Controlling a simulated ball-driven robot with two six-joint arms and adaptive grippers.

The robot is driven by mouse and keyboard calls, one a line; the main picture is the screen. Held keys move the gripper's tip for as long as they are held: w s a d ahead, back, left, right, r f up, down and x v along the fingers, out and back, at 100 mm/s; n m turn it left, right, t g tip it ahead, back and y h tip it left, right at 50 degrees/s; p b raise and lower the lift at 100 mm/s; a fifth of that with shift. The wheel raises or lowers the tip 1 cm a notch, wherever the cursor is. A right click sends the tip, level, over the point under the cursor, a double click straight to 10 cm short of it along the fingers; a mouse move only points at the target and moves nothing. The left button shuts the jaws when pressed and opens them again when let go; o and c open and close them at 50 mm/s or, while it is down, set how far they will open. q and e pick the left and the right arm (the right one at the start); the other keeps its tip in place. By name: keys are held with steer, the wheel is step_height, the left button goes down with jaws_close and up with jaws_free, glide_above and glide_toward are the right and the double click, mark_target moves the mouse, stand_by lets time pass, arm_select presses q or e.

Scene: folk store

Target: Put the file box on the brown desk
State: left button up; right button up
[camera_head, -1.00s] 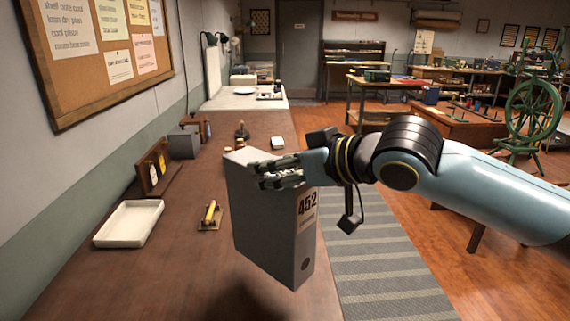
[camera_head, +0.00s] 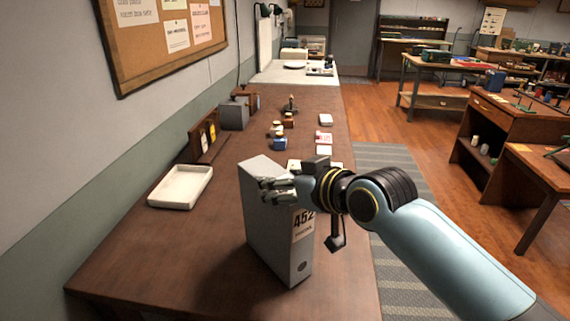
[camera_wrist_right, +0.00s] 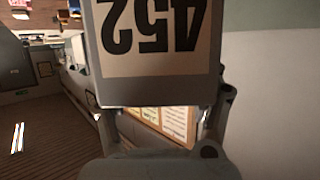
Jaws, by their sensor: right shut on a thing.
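The grey file box (camera_head: 272,225) with a label reading 452 is upright over the near part of the brown desk (camera_head: 120,265). I cannot tell whether its base touches the desk top. My right gripper (camera_head: 280,190) is shut on the upper part of the file box. In the right wrist view the file box (camera_wrist_right: 157,85) fills the upper middle, its label upside down, between the fingers of my right gripper (camera_wrist_right: 165,108). My left gripper is not in view.
A white tray (camera_head: 181,187) lies on the desk at the left. Small jars and blocks (camera_head: 279,143) and white cards (camera_head: 324,137) lie farther back. A grey striped mat (camera_head: 400,270) covers the floor at right. The desk's near left area is bare.

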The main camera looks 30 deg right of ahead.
steer(key=shift+f, duration=0.2)
steer(key=o, duration=1.8)
steer(key=shift+f, duration=0.1)
steer(key=shift+c, duration=0.2)
steer(key=v, duration=1.2)
steer(key=shift+b, duration=0.35)
steer(key=shift+s, duration=0.15)
